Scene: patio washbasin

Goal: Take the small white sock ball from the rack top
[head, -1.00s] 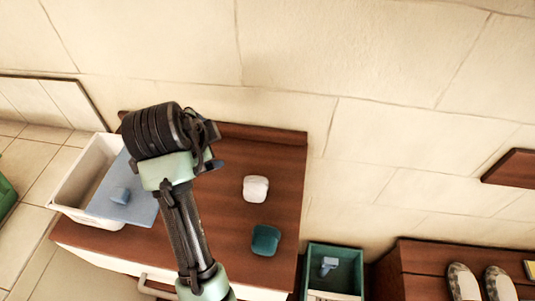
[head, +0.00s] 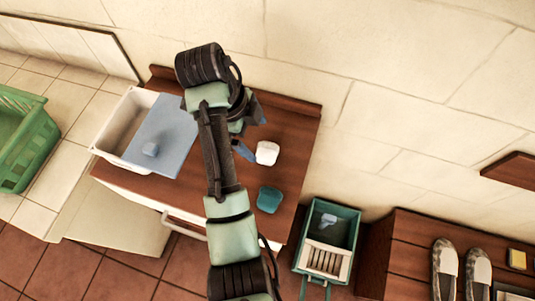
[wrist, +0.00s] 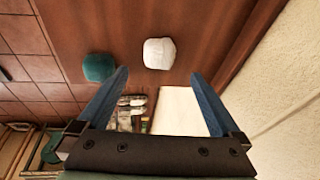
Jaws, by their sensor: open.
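The small white sock ball (head: 267,153) rests on the brown wooden rack top (head: 285,128). In the wrist view the white ball (wrist: 158,53) shows just beyond and between my blue fingertips, with nothing gripped. My gripper (head: 244,150) is open and empty, just left of the ball in the head view. One blue finger shows there beside the ball; the other is hidden by my arm. In the wrist view my gripper (wrist: 158,76) has its fingers spread wide.
A teal ball (head: 269,199) lies near the white one. A white basin (head: 115,132), partly covered by a blue board (head: 168,125) with a small blue item, stands left. The wall (head: 400,100) runs behind. A green bin (head: 340,215) and slippers (head: 445,270) are at right.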

